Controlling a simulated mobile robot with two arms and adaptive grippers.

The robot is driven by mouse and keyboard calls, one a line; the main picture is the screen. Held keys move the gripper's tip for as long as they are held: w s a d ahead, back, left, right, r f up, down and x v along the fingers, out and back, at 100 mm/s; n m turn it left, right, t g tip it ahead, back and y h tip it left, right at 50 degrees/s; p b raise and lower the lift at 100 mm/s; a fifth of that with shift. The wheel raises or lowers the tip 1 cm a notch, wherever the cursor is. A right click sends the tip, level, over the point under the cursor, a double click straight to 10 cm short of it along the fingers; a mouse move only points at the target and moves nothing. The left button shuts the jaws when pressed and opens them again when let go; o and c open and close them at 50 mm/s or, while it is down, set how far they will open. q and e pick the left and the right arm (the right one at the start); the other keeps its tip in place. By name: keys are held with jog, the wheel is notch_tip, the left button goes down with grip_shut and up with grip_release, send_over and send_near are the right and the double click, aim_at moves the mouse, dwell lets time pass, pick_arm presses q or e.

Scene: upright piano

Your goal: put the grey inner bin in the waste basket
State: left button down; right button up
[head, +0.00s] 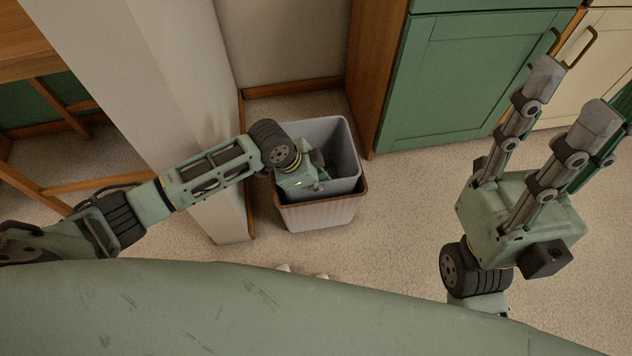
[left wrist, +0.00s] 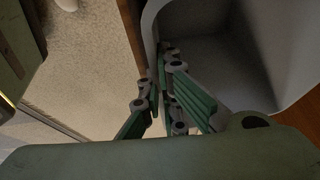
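The grey inner bin (head: 343,150) stands partly inside the waste basket (head: 322,214), a pale ribbed basket with a brown rim. The bin's rim is above the basket's rim, and its lower part is hidden in the basket. My left gripper (head: 316,172) is at the bin's left side, its fingers mostly hidden by my wrist. In the left wrist view the left gripper (left wrist: 166,88) has fingers on both sides of the wall of the grey bin (left wrist: 225,65) and looks shut on it. My right gripper (head: 572,97) is open and empty, far right of the basket.
A pale wall end (head: 190,120) stands close left of the basket, beneath my left arm. A green cabinet (head: 470,80) with a brown side panel stands to the right behind. A wooden table (head: 25,55) is at the far left. Carpet (head: 400,215) right of the basket is clear.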

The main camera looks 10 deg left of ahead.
pick_arm(q)
jog(key=shift+f, duration=0.35)
jog(key=c, duration=2)
grip_release()
